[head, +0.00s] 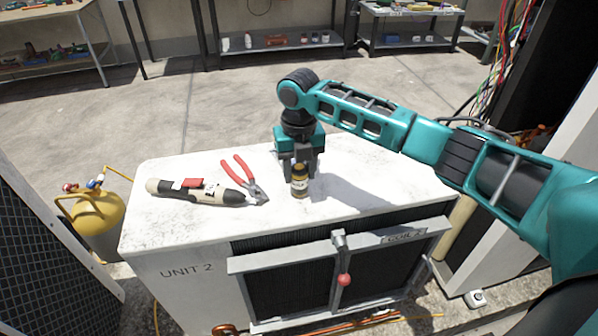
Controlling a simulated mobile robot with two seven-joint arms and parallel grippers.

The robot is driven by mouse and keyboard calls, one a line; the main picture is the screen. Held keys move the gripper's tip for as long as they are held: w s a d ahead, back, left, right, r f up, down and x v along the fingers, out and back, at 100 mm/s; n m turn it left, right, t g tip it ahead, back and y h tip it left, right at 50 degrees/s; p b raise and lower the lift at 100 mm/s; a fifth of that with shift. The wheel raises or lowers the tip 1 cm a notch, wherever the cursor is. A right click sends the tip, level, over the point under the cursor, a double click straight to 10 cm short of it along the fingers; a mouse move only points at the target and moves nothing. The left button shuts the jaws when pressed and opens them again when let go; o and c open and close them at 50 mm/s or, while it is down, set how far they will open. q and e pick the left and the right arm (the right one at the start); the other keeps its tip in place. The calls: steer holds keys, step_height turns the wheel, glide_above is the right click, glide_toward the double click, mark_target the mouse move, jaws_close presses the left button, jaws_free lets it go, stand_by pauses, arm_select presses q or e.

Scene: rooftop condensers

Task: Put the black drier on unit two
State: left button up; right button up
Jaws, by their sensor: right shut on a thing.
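My right gripper (300,163) is above the white top of unit two (165,235), pointing down. It is shut on a small amber-brown bottle-like item (300,184) with a pale label. The fingers hide the item's upper part. Its base is at or just above the top; I cannot tell whether it touches. No plainly black drier shows. A long black-and-cream tool (215,192) with a red patch lies left of the gripper; I cannot tell exactly what it is. My left gripper is out of view.
Red-handled pliers (240,175) lie between the long tool and the held item. A yellow cylinder (97,215) stands left of the unit. A dark open cabinet with loose wires (505,50) is at the right. Shelves with small goods (270,42) stand behind. The unit's top right is clear.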

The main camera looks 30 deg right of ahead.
mark_target(299, 167)
steer(key=shift+f, duration=0.25)
steer(key=shift+f, duration=0.1)
steer(key=o, duration=1.3)
steer(key=shift+c, duration=0.2)
step_height(299, 167, up, 12)
steer(key=p, duration=0.1)
